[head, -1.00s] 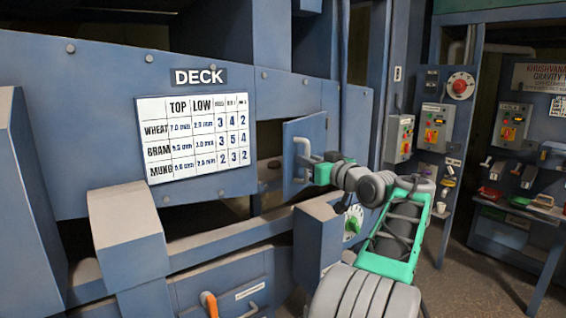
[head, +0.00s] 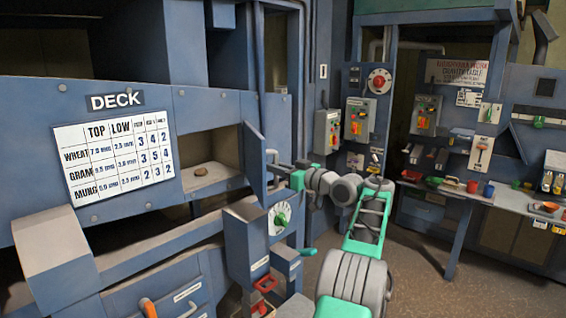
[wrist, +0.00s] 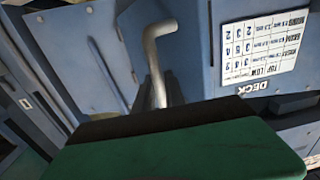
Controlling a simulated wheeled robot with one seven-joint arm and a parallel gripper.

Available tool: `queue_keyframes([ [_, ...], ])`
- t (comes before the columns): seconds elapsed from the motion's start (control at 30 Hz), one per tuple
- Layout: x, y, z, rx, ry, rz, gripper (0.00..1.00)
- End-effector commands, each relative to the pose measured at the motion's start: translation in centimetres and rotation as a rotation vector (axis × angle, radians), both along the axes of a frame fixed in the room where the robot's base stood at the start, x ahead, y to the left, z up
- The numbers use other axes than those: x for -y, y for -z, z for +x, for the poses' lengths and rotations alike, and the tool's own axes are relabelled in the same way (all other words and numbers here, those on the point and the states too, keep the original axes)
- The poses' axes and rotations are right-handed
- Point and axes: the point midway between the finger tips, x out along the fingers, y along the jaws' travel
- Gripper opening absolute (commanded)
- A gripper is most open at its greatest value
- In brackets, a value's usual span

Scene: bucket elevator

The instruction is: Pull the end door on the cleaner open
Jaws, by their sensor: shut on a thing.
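The end door (head: 254,163) is a blue panel on the front of the blue cleaner (head: 30,110). In the head view it stands swung out, nearly edge-on, at the right side of a dark rectangular opening. Its grey bent handle (head: 271,156) sticks out to the right. My gripper (head: 278,170) is shut on the handle, with the arm reaching in from the lower right.
Open floor (head: 400,270) lies to the right, before a bench (head: 470,194).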

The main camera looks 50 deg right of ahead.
Motion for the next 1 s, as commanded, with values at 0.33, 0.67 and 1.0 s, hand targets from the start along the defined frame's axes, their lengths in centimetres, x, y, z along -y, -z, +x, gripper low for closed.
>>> queue_keyframes([
  [0.33,-0.28,-0.3,0.69,0.005,-0.038,-0.002,0.0],
  [0.67,-0.15,-0.38,0.54,0.006,-0.034,-0.004,0.2],
  [1.0,0.13,-0.17,0.25,0.003,-0.03,-0.002,0.36],
])
